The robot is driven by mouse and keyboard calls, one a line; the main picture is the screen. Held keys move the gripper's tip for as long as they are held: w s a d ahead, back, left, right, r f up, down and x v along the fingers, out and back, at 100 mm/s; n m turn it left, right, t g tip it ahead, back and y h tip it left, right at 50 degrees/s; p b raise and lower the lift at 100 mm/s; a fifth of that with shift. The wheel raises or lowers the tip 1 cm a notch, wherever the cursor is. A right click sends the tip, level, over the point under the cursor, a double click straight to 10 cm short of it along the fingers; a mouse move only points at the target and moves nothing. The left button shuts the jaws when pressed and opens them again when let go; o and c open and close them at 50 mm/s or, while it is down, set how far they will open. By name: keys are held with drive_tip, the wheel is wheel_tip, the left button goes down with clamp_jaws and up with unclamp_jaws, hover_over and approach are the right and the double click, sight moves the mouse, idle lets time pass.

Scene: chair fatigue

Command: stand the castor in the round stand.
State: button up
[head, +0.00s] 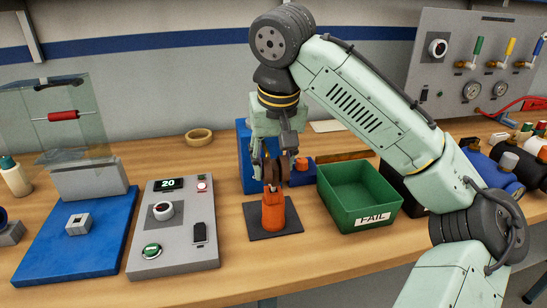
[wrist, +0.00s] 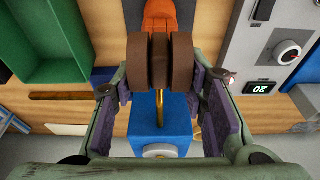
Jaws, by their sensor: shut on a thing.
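The castor has twin brown wheels and a brass stem. In the head view its wheels (head: 272,177) are between my gripper's fingers, just above an orange rounded upright piece (head: 273,213) on a dark square plate (head: 258,232). This orange piece seems to be the round stand. In the wrist view my gripper (wrist: 164,82) is shut on the castor (wrist: 162,60), with a finger on each side. The brass stem (wrist: 159,103) points toward the picture's bottom. The orange piece (wrist: 160,16) shows beyond the wheels, partly hidden. I cannot tell whether castor and orange piece touch.
A green FAIL bin (head: 345,200) stands right of the plate. A grey control box (head: 170,250) stands to the left, and a blue block (head: 247,165) behind. A blue board (head: 85,255) lies farther left. Some bare wood shows in front of the plate.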

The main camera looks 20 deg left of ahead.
sight(277, 169)
drive_tip(key=shift+f+b, duration=0.35)
drive_tip(key=shift+f, duration=0.5)
drive_tip(key=o, duration=1.2)
drive_tip(key=shift+c, duration=0.2)
drive_tip(key=v, duration=1.2)
